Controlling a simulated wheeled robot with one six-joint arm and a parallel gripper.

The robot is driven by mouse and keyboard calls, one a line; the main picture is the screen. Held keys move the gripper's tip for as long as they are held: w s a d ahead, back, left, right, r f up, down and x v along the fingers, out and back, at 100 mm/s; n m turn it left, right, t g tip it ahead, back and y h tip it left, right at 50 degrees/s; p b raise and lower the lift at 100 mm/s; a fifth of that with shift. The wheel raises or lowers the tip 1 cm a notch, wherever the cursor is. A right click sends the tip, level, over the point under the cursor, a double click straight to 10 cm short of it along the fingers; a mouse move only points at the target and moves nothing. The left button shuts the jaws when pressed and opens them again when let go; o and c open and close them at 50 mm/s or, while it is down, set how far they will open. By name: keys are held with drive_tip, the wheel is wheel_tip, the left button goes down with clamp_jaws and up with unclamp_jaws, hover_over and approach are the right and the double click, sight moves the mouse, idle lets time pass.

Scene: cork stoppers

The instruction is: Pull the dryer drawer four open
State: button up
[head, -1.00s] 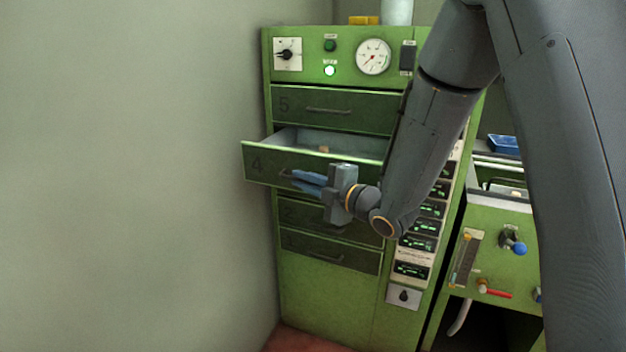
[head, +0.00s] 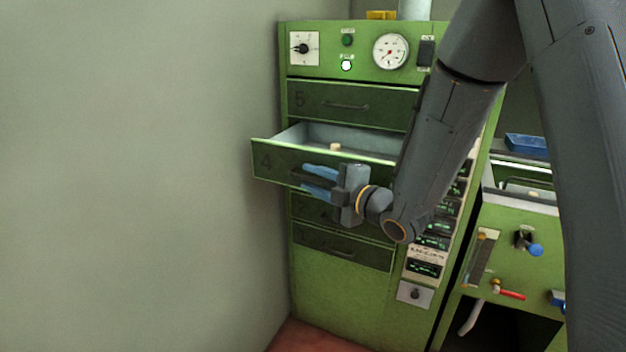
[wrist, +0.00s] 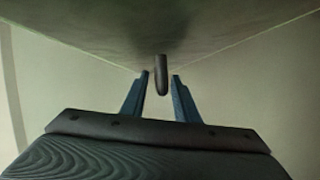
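Drawer four (head: 268,164), marked "4", stands pulled out of the green dryer cabinet (head: 340,300), with its grey inside showing. A small pale cork stopper (head: 335,147) lies in it. My gripper (head: 305,179) is at the drawer's front, with its blue fingers spread above and below the dark handle. In the wrist view the handle (wrist: 161,76) shows end-on between the two fingertips (wrist: 157,78), with a gap at least on the left side. The gripper is open around the handle, not clamped on it. My arm hides the drawer's right end.
Drawer five (head: 375,101) above and the lower drawers (head: 343,250) are shut. A pale wall (head: 130,180) stands close on the left. A green machine (head: 510,225) with knobs and a blue tray (head: 527,142) is on the right.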

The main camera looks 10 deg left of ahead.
drive_tip(key=b+v, duration=0.1)
drive_tip(key=v, duration=0.7)
idle(0.4)
